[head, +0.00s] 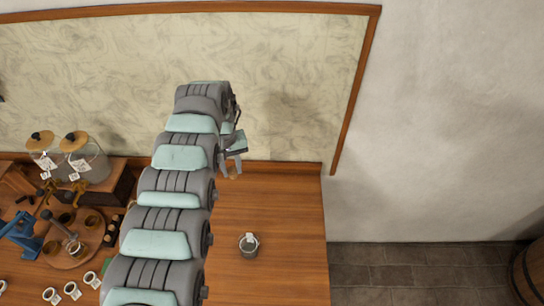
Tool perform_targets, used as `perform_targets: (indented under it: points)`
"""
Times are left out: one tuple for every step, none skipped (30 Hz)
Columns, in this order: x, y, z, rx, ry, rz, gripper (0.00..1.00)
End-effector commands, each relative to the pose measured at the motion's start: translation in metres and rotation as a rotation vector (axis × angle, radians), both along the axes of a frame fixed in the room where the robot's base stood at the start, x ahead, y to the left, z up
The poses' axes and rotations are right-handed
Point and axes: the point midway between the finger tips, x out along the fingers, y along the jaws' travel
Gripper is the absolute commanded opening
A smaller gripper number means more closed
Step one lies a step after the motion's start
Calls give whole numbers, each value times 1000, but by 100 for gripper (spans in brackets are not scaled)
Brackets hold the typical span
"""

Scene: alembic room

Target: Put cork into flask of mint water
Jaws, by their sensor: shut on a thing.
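My gripper (232,171) hangs at the back of the wooden table, near its right end, in front of the patterned wall panel. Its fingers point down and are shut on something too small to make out. A small round glass vessel (249,246) with a pale label stands alone on the table, nearer the camera and slightly right of my gripper. It may be the flask; its label cannot be read. I cannot pick out the cork, and my arm covers part of the table.
Two lidded glass jars (88,163) stand at the back left. A round board (70,262) with small cups, a blue device (22,237) and several labelled white vessels (71,290) fill the left. The table (285,215) is clear around the lone vessel; its right edge drops to stone floor.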

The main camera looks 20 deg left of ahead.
Motion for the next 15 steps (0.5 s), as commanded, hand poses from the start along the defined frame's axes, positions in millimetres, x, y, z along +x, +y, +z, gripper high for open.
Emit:
perform_targets:
  points:
    - [-13,25,-4,-2,3,54,0]
    - [-20,38,-8,-3,3,83,0]
    - [-30,54,-14,-4,5,120,0]
    - [-38,66,-18,-5,8,148,0]
    - [-45,77,-22,-5,9,176,0]
    - [-56,94,-27,-3,8,215,0]
    - [-64,106,-31,-2,8,242,0]
    - [-73,118,-35,-1,8,271,0]
    - [-86,132,-40,-1,10,307,0]
    - [-96,143,-44,0,11,335,0]
    - [-105,153,-48,-1,11,362,0]
    - [-119,167,-54,1,12,399,0]
    - [-129,176,-58,2,13,426,0]
    - [-141,185,-63,2,17,453,0]
    - [-156,196,-69,1,21,487,0]
